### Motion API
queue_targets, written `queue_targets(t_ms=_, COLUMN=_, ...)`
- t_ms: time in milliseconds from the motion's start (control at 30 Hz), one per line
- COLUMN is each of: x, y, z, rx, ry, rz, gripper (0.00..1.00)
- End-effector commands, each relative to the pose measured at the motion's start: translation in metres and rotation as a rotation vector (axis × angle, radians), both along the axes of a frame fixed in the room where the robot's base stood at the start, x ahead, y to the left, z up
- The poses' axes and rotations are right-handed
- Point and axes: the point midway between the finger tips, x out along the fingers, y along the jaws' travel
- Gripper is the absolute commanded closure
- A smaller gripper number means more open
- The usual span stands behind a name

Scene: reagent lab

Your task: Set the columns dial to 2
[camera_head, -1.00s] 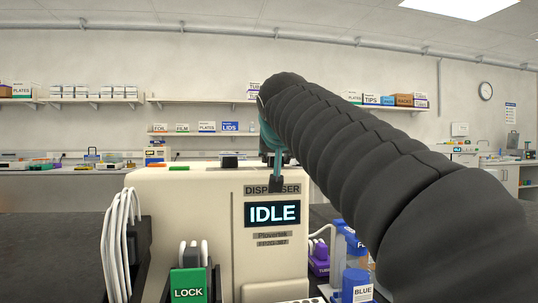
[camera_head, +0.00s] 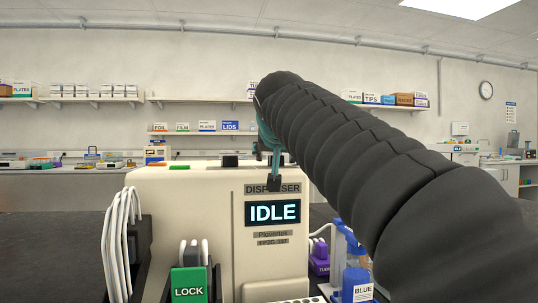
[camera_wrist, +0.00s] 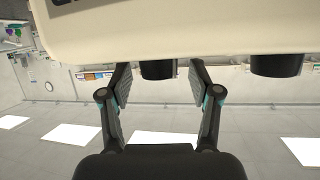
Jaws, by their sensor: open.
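The cream dispenser (camera_head: 180,210) stands ahead with a lit screen (camera_head: 272,213) reading IDLE. A black dial (camera_head: 229,160) sits on its top. The wrist view is upside down and shows two black dials, one between my fingers (camera_wrist: 157,69) and one to the right (camera_wrist: 277,66). No labels are readable on the dials, so I cannot tell which sets columns. My gripper (camera_head: 274,178) is open at the dispenser's top right. In the wrist view my gripper (camera_wrist: 160,84) has a finger either side of the nearer dial, with gaps. My gripper hides that dial in the head view.
A green LOCK block (camera_head: 188,285) and white tubing (camera_head: 120,240) are in front at left.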

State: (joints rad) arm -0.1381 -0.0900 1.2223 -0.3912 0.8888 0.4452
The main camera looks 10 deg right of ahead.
Motion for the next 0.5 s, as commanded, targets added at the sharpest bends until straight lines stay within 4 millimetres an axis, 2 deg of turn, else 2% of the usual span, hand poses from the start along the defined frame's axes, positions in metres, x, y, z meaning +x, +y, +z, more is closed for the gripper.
queue_targets(t_ms=167, x=-0.014, y=0.003, z=0.007, rx=0.0, ry=-0.004, rz=0.002, gripper=0.37)
queue_targets(t_ms=500, x=-0.074, y=0.015, z=0.032, rx=0.001, ry=-0.004, rz=0.004, gripper=0.37)
